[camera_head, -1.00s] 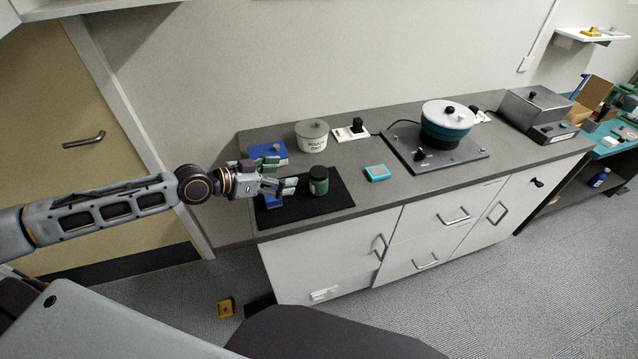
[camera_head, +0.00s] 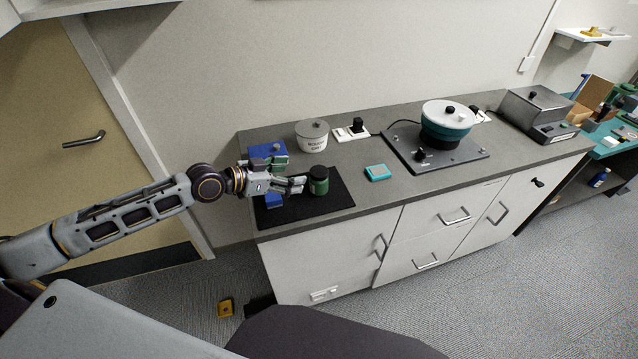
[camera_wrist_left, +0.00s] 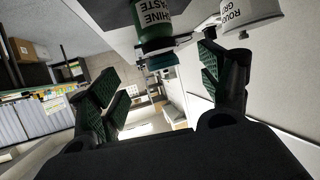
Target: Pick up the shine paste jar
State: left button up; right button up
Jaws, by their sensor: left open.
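The shine paste jar (camera_head: 319,183) is a small green jar with a black lid, upright on a black mat (camera_head: 335,198) at the left end of the counter. My left gripper (camera_head: 297,184) is open, level with the jar and just left of it, its fingertips close to the jar's side. In the left wrist view the jar (camera_wrist_left: 154,25) shows a "SHINE PASTE" label at the top, ahead of and between the spread fingers (camera_wrist_left: 170,85). Whether a finger touches it I cannot tell. My right gripper is not in view.
A white lidded "ROUGH GRIT" pot (camera_head: 312,138) stands behind the jar. Blue blocks (camera_head: 267,152) lie behind and below the gripper. The counter between mat and teal box is clear.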

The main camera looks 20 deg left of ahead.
aim_at(319, 183)
pick_arm(q)
jog(key=x, duration=0.5)
jog(key=shift+w+d, duration=0.2)
jog(key=shift+w, duration=0.1)
jog(key=shift+d+f, duration=0.1)
jog(key=shift+f, duration=0.05)
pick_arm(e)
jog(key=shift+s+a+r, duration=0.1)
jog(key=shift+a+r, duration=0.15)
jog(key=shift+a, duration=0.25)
pick_arm(q)
jog(key=shift+w+p, duration=0.15)
jog(key=shift+p, duration=0.15)
